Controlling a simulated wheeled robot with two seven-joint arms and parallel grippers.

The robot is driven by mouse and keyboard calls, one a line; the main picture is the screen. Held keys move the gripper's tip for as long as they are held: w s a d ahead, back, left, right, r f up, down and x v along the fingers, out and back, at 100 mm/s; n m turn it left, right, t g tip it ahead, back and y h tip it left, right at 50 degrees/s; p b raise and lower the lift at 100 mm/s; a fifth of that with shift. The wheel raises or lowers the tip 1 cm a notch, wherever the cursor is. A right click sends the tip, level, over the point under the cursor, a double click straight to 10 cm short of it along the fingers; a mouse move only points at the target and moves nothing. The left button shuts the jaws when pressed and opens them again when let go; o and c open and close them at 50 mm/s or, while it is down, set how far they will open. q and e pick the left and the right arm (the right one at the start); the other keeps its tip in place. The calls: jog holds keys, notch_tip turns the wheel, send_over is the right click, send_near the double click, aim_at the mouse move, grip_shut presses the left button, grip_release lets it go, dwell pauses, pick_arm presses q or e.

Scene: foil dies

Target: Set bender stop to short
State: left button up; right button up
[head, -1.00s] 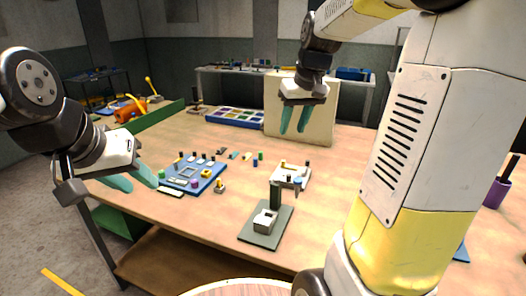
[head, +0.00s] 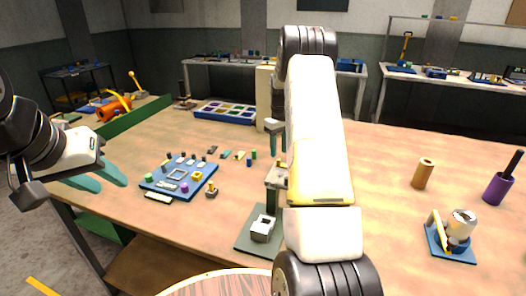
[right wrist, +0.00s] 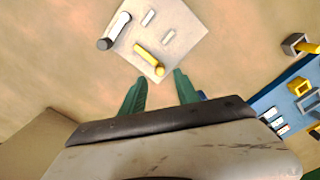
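A pale plate (right wrist: 160,35) with slots, a yellow bar (right wrist: 150,58) and a white, dark-ended cylinder (right wrist: 115,30) lies on the table; it looks like the bender, though which part is the stop I cannot tell. In the head view my right arm hides most of this plate (head: 275,176). My right gripper (right wrist: 160,92) is open and empty, its fingertips just short of the plate in the picture; it also shows in the head view (head: 278,136). My left gripper (head: 101,178) is open and empty at the table's left edge, left of the blue board.
A blue board (head: 180,192) with pegs and small parts lies at left. A grey-green plate (head: 250,240) bears a white block. A blue stand (head: 455,257), brown cylinder (head: 423,174) and purple cup (head: 497,188) stand at right. A compartment tray (head: 225,119) lies behind.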

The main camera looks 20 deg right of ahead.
jog(key=shift+f, duration=2)
grip_shut()
